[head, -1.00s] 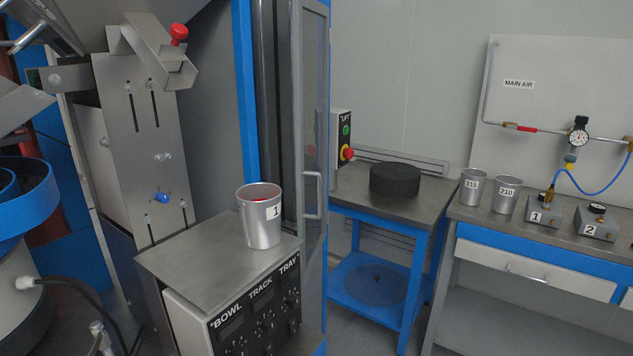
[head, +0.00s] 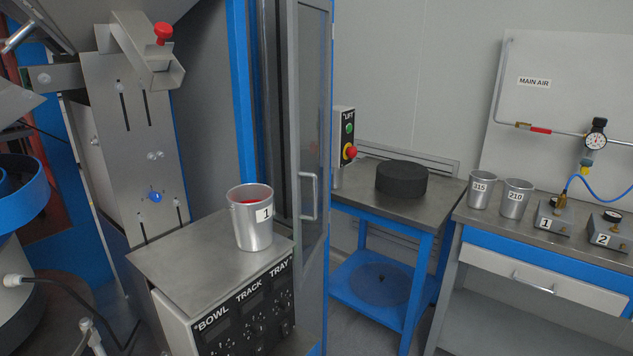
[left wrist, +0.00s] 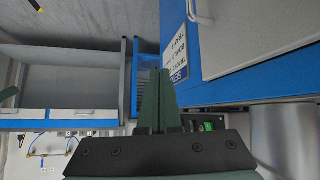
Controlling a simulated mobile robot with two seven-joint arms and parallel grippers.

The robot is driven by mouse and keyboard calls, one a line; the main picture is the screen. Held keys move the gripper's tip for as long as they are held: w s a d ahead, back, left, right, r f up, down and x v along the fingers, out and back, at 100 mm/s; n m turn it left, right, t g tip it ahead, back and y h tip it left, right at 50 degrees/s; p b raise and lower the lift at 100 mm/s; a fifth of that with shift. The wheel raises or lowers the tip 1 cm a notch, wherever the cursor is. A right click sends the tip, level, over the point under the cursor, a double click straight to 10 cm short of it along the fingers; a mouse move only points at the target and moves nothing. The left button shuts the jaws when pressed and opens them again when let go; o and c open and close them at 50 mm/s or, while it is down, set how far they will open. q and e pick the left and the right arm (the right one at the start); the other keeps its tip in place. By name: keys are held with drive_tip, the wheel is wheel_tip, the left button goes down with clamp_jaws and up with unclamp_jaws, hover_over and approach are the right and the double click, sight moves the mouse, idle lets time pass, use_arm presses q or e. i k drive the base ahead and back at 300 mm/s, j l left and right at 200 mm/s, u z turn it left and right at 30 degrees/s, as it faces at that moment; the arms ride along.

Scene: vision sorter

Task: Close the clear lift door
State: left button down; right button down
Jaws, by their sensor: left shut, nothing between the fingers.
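The clear lift door (head: 315,130) is a tall grey-framed see-through panel in the head view, with a bar handle (head: 313,195) low on it. A dark upright gap (head: 274,110) shows between the left blue post (head: 243,90) and the door's near edge, so the door stands at an angle, off the opening. My left gripper (left wrist: 160,85) shows only in the left wrist view. Its dark green fingers are together and empty, apart from anything. The lift door cannot be made out for sure there.
A "1" cup (head: 253,220) with red contents stands on the control box (head: 190,265) left of the door. A lift button box (head: 345,140) and a bench with a black disc (head: 401,180) are right of it. A grey panel (left wrist: 270,35) on a blue frame is near my left wrist.

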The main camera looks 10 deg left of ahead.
sight(301, 273)
drive_tip(key=l+u, duration=0.25)
drive_tip(key=l, duration=1.35)
